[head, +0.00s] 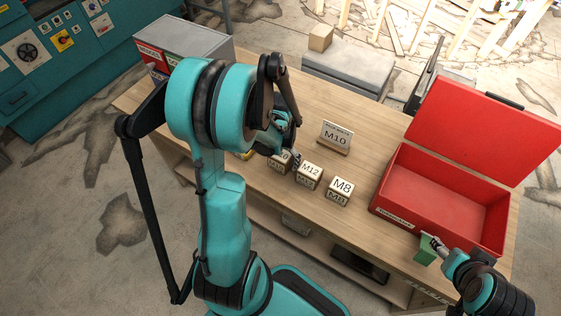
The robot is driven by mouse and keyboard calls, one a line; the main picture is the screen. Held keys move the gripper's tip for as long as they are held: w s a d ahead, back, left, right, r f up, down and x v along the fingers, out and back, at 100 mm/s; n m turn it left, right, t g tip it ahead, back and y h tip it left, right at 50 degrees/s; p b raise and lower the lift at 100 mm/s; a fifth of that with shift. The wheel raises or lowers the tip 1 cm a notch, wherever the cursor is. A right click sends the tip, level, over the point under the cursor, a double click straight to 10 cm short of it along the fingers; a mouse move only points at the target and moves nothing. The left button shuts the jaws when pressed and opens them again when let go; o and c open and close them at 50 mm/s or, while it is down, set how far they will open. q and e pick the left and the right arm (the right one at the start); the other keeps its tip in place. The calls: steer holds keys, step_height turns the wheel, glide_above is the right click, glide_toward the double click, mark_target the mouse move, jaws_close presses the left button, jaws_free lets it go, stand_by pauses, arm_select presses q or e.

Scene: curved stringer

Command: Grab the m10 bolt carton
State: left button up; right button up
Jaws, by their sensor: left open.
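The m10 bolt carton (275,163) is the leftmost small cube in a row on the wooden table, and its label is partly covered by my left arm. My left gripper (291,156) is open, right at this carton's upper right side. Whether the fingers touch it cannot be told. The M12 carton (309,175) and the M8 carton (340,190) stand to its right. My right gripper (434,244) is at the table's front right, beside a small green object (425,252). Whether it grips that object is unclear.
A sign reading M10 (335,137) stands behind the cartons. An open red case (443,190) sits on the right of the wooden table (355,105). A grey bin (185,42) stands at the back left. The tabletop between sign and case is clear.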

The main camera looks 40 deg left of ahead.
arm_select(q)
steer(key=shift+f, duration=0.25)
steer(key=c, duration=1.5)
